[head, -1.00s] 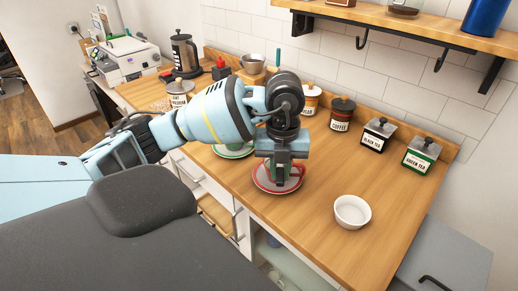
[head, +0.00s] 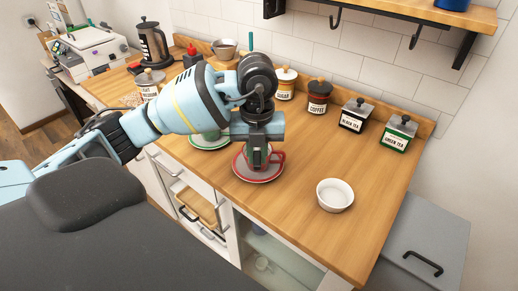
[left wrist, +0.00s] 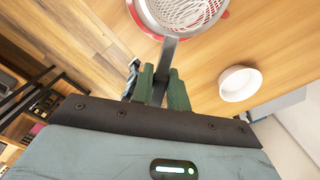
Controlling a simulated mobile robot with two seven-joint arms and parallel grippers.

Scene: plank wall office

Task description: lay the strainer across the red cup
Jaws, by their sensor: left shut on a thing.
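The red cup (head: 278,157) stands on a red-rimmed saucer (head: 256,178) near the counter's front edge. My left gripper (head: 257,158) points down at the cup and hides much of it. In the left wrist view the strainer's (left wrist: 190,12) metal handle lies between the green fingers of my left gripper (left wrist: 160,82), shut on it. The strainer's mesh bowl reaches out at the top of that view, with a red rim showing past it below. Whether the strainer touches the cup cannot be told. My right gripper is not in view.
A white bowl (head: 335,196) stands to the right of the cup. A green saucer (head: 208,142) is behind to the left. Several labelled jars, such as the coffee jar (head: 318,98), line the wall. The counter (head: 300,225) in front of the bowl is clear.

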